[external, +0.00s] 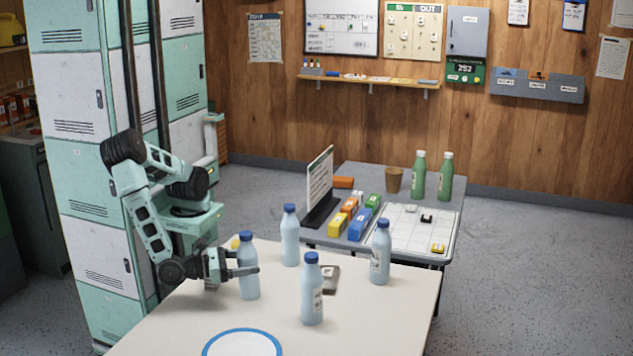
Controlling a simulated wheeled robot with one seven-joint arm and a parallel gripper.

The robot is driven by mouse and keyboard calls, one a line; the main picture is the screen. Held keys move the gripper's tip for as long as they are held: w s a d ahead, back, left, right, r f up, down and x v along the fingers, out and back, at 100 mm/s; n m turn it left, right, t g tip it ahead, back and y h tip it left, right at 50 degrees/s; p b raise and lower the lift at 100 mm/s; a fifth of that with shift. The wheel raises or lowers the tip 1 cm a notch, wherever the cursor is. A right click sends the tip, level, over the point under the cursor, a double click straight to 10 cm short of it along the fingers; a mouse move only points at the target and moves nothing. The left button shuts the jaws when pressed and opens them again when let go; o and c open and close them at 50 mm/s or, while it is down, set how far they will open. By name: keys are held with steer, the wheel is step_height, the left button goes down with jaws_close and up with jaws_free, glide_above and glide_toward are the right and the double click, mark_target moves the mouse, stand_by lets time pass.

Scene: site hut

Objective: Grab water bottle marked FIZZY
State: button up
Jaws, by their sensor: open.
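Several pale blue bottles with blue caps stand upright on the near table. The left bottle (249,286) is at my gripper (246,263). My gripper is open, low and level, and one finger crosses in front of that bottle; whether it touches cannot be told. A back bottle (290,245), a front bottle (312,298) and a right bottle (380,260) stand apart from my gripper. Small labels show on the front and right bottles, but no label can be read as FIZZY. Any label on the left bottle is hidden or turned away.
The near table (410,310) bears a blue-rimmed round plate (242,345) in front and a dark flat item (331,279) among the bottles. The grey table (345,175) behind holds green bottles (446,180), a brown cup (393,180), coloured boxes and an upright sign (320,180).

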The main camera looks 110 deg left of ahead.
steer(key=shift+x, duration=1.05)
steer(key=c, duration=1.4)
steer(key=shift+r, duration=0.15)
